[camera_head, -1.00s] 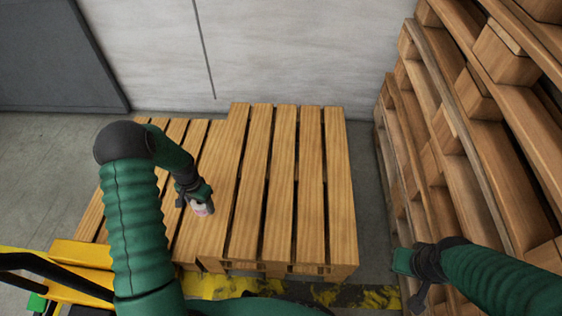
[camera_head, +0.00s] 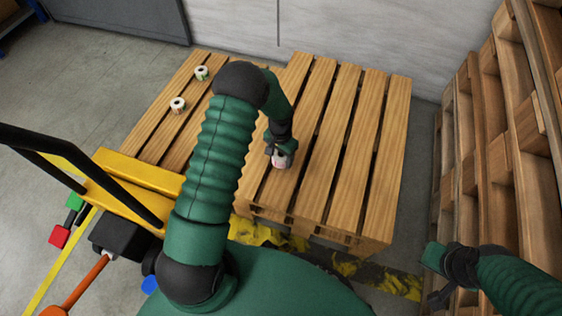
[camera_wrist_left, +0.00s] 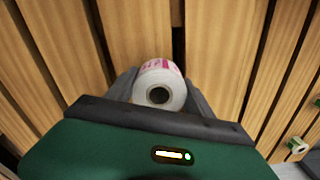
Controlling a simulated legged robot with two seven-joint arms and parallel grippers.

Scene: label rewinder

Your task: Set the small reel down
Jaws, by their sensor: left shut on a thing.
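The small reel (camera_head: 281,161), white with pink print, is held in my left gripper (camera_head: 279,152) over the slats of the wooden pallet (camera_head: 345,150). In the left wrist view the reel (camera_wrist_left: 163,76) sits between the two grey fingers, its dark core hole facing the camera. The reel is at or just above the slats; I cannot tell whether it touches. My right gripper (camera_head: 438,280) is off to the right of the pallet, away from the reel, and its jaw opening is unclear.
Two other small reels, one at the back (camera_head: 201,73) and one nearer (camera_head: 177,105), stand on the left part of the slats. Stacked pallets (camera_head: 500,160) rise on the right. A yellow machine frame (camera_head: 135,180) is at the left. Slats right of the held reel are clear.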

